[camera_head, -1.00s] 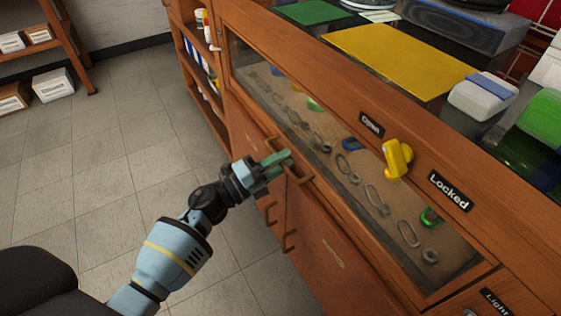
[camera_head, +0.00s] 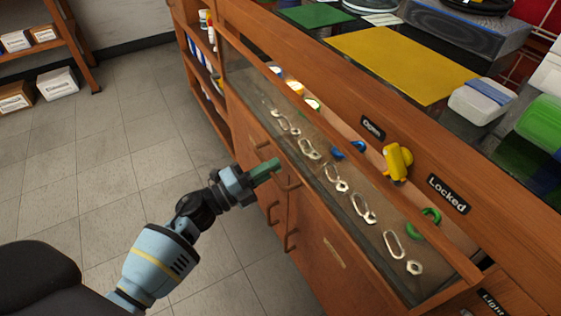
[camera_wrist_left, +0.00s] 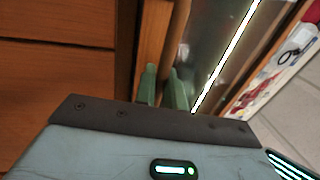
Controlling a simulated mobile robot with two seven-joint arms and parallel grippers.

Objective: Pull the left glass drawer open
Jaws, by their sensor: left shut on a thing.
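The glass drawer (camera_head: 378,250) under the wooden worktop is partly open, with a gap behind its front. Metal links (camera_head: 362,208) and blue and green pieces lie in it. My left gripper (camera_head: 268,172) is at the drawer front, its green fingers shut on the drawer handle (camera_head: 291,185). In the left wrist view, the fingers (camera_wrist_left: 163,88) close around the brown handle bar (camera_wrist_left: 178,45). A yellow latch (camera_head: 397,160) sits on the wooden frame between the "Open" and "Locked" labels. My right gripper is not in view.
Cabinet doors with handles (camera_head: 291,240) are below the drawer. A yellow mat (camera_head: 400,62), a white-and-blue box (camera_head: 482,98) and a green roll (camera_head: 540,125) lie on the worktop. A shelf with boxes (camera_head: 55,82) stands far left. The tiled floor (camera_head: 110,165) is clear.

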